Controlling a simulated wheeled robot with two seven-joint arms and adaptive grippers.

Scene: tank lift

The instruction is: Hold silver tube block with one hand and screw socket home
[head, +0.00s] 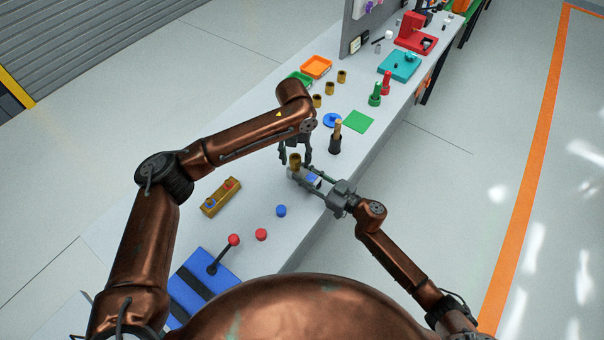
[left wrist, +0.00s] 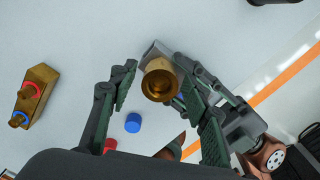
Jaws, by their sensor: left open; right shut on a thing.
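The silver tube block (head: 303,176) lies on the white bench near its right edge; it also shows in the left wrist view (left wrist: 157,51). My right gripper (head: 318,180) is shut on the block from the right. The brass socket (head: 295,160) stands upright at the left end of the block; how deep it sits I cannot tell. In the left wrist view the socket (left wrist: 160,82) shows its round open top. My left gripper (left wrist: 160,95) is open above, its fingers on either side of the socket and apart from it on the left. In the head view it (head: 295,157) hangs over the block.
A brass block with red and blue rings (head: 220,197), a blue cap (head: 281,211) and a red cap (head: 261,234) lie to the left and front. Several brass sockets (head: 330,88), a green plate (head: 358,121) and a dark holder (head: 335,144) stand farther back.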

